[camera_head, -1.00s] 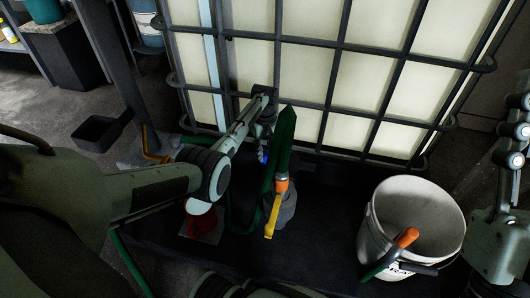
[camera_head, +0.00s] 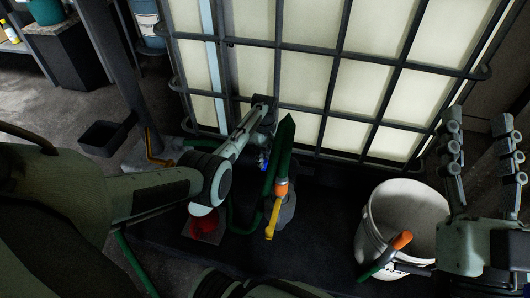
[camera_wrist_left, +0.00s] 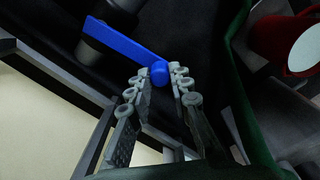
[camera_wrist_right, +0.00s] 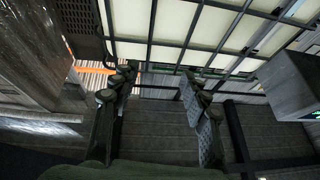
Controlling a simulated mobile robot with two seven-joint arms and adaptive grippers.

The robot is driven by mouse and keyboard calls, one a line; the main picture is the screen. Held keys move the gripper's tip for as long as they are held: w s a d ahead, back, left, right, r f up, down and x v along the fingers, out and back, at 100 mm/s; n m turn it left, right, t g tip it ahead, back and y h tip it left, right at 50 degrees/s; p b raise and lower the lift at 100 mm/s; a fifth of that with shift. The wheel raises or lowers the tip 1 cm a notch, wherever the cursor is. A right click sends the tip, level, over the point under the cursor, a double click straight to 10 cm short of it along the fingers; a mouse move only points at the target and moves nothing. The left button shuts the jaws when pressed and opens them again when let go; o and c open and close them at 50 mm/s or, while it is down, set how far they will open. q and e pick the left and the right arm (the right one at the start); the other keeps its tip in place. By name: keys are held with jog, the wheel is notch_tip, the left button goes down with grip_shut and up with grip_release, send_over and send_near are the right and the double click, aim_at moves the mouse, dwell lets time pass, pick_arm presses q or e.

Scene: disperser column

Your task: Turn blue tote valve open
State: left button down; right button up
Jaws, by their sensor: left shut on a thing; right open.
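The blue tote valve handle (camera_wrist_left: 125,40) is a flat blue lever with a rounded knob at its near end, in the left wrist view. In the head view only a small blue part (camera_head: 263,166) shows low at the tote's front. My left gripper (camera_wrist_left: 158,74) is shut on the knob end, its fingertips on either side. In the head view its fingers are mostly hidden behind my arm. My right gripper (camera_head: 479,152) is open and empty at the right, above and beside the white bucket; its spread fingers show in the right wrist view (camera_wrist_right: 158,75).
The caged white tote (camera_head: 310,95) fills the back. A yellow-handled valve with an orange fitting (camera_head: 281,188) and green hose stands right of my left gripper. A red object (camera_head: 205,224) lies nearby. The white bucket (camera_head: 372,230) holds an orange-handled tool (camera_head: 401,241).

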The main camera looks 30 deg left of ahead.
jog(key=d+f+g+h+p, duration=0.25)
jog(key=d+f+g, duration=0.2)
jog(key=f, duration=0.45)
jog(key=d+f+g+h+p, duration=0.25)
jog(key=f+g, duration=0.25)
jog(key=f, duration=0.4)
pick_arm(q)
jog(key=s+d+n, duration=0.1)
jog(key=n, duration=0.1)
jog(key=s+d+n, duration=0.1)
jog(key=s+n, duration=0.1)
jog(key=shift+s+d+r+n+p, duration=0.1)
jog(key=shift+d+r+n+p, duration=0.1)
jog(key=shift+n+p, duration=0.15)
jog(key=shift+s+d+f+n+p, duration=0.1)
jog(key=shift+s+d+n+p, duration=0.3)
jog(key=shift+d+n+p, duration=0.45)
jog(key=shift+s+d+f+n+p, duration=0.1)
jog(key=shift+s+d+n+p, duration=0.3)
jog(key=shift+n, duration=0.7)
pick_arm(e)
jog(key=s+d+f+m+g+h, duration=0.2)
jog(key=s+d+f+g+h, duration=0.3)
jog(key=s+d+f+g, duration=0.4)
jog(key=shift+s+d+f, duration=0.75)
jog(key=shift+s+d, duration=0.4)
jog(key=shift+d, duration=0.45)
pick_arm(q)
jog(key=c, duration=1.4)
grip_release()
